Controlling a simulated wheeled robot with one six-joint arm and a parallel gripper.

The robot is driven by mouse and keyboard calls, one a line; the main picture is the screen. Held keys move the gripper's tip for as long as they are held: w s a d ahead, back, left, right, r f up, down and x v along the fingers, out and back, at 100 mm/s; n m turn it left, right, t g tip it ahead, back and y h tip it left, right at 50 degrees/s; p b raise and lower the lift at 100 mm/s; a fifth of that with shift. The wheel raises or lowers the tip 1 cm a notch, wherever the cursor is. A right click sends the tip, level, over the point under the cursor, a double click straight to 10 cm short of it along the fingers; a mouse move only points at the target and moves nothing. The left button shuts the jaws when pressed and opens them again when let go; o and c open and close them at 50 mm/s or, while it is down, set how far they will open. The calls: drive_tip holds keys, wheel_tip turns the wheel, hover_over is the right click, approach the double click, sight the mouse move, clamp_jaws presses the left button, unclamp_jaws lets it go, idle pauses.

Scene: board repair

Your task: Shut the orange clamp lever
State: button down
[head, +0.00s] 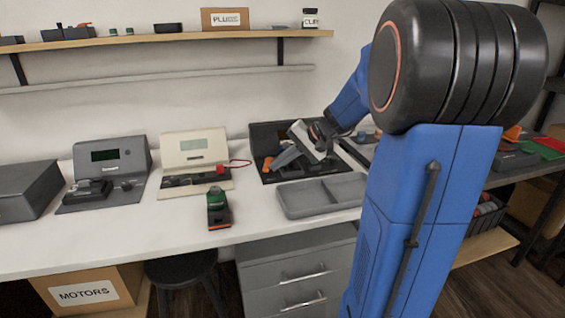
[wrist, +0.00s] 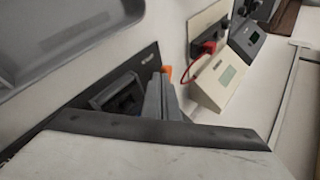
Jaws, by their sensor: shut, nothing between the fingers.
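A small orange lever (head: 267,163) shows at the left part of the black fixture (head: 262,136) at the back of the bench. In the wrist view a bit of the orange lever (wrist: 166,72) shows just past the fingertips, with most of it hidden. My gripper (head: 274,165) is shut and empty, tilted down over the black fixture with its grey fingers close beside the lever. The fingers also show in the wrist view (wrist: 158,95). I cannot tell whether they touch the lever. The lever's angle is too small to read.
A cream station (head: 196,148) with a red plug and cable (head: 240,162) stands left of the fixture. A grey station (head: 110,155) is further left. A grey two-part tray (head: 320,194) lies in front. A small dark tool (head: 217,208) stands on the clear front bench.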

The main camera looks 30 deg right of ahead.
sight(265, 165)
drive_tip(key=a+m+h, duration=0.1)
drive_tip(key=a+m+t+h, duration=0.1)
drive_tip(key=m, duration=0.1)
drive_tip(key=a+m+t+h, duration=0.1)
drive_tip(key=shift+w+m, duration=0.25)
drive_tip(key=shift+m, duration=0.05)
drive_tip(key=shift+w+a+m+h, duration=0.15)
drive_tip(key=shift+m+h, duration=0.15)
drive_tip(key=shift+m, duration=0.1)
drive_tip(key=shift+w+a, duration=0.3)
drive_tip(key=shift+d, duration=0.1)
drive_tip(key=shift+w+d, duration=0.35)
drive_tip(key=shift+d, duration=0.25)
